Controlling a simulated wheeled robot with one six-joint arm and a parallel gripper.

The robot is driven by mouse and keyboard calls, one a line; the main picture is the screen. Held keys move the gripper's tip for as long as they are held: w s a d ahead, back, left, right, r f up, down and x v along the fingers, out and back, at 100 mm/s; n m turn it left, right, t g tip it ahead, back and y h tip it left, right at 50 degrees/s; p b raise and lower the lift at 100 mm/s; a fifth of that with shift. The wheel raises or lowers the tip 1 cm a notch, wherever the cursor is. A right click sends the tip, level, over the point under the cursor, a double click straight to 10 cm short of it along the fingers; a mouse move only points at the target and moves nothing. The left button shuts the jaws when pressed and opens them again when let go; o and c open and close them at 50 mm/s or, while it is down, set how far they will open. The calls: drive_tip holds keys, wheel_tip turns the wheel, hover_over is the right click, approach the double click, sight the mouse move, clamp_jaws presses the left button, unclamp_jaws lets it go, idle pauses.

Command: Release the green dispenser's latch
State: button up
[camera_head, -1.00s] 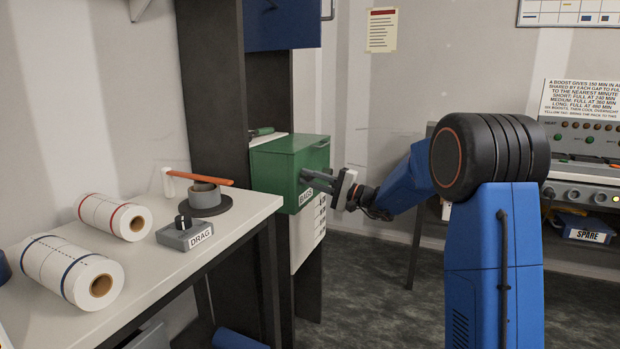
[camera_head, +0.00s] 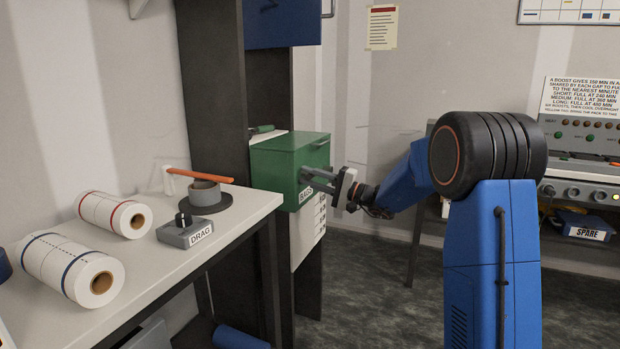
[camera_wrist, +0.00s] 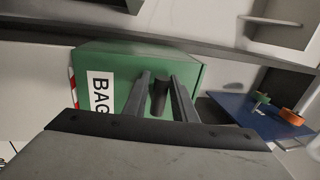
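The green dispenser (camera_head: 284,165) is a box with a BAGS label, mounted on the dark upright beyond the bench. In the wrist view its green face (camera_wrist: 115,60) fills the middle, with the label at left. A short dark latch or knob (camera_wrist: 159,98) sticks out of that face. My gripper (camera_head: 305,184) is at the dispenser's front; its two fingers (camera_wrist: 160,88) are apart, one on each side of the dark knob. I cannot tell whether either finger touches it. The knob is hidden in the head view.
The bench at left holds two paper rolls (camera_head: 114,215), a DRAG control box (camera_head: 185,232) and a grey cup (camera_head: 205,194) with an orange bar. A white panel (camera_head: 310,235) hangs below the dispenser. A control console (camera_head: 585,150) stands at right. Open floor lies between.

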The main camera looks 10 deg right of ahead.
drive_tip(key=shift+d, duration=0.1)
drive_tip(key=v, duration=1.7)
drive_tip(key=shift+s+f, duration=0.1)
drive_tip(key=s+a+f+n+g+h, duration=0.1)
drive_tip(key=s+a+f+g+h, duration=0.15)
drive_tip(key=s+a, duration=0.4)
drive_tip(key=s+a+f+n+g+h, duration=0.15)
drive_tip(key=s+a+g, duration=0.25)
drive_tip(key=s, duration=0.6)
drive_tip(key=s+a+f+n+g+h, duration=0.2)
drive_tip(key=s+a+g, duration=0.1)
drive_tip(key=s+a, duration=0.4)
drive_tip(key=s+d+f+h, duration=0.2)
drive_tip(key=s+d+h, duration=0.1)
drive_tip(key=s, duration=0.4)
drive_tip(key=s+d+f+n+t+h, duration=0.1)
drive_tip(key=s+d+f+h, duration=0.1)
drive_tip(key=s+d+h, duration=0.2)
drive_tip(key=s+d+f+n+t+h, duration=0.1)
drive_tip(key=s+d+f+h, duration=0.2)
drive_tip(key=s, duration=0.7)
drive_tip(key=shift+d, duration=1.1)
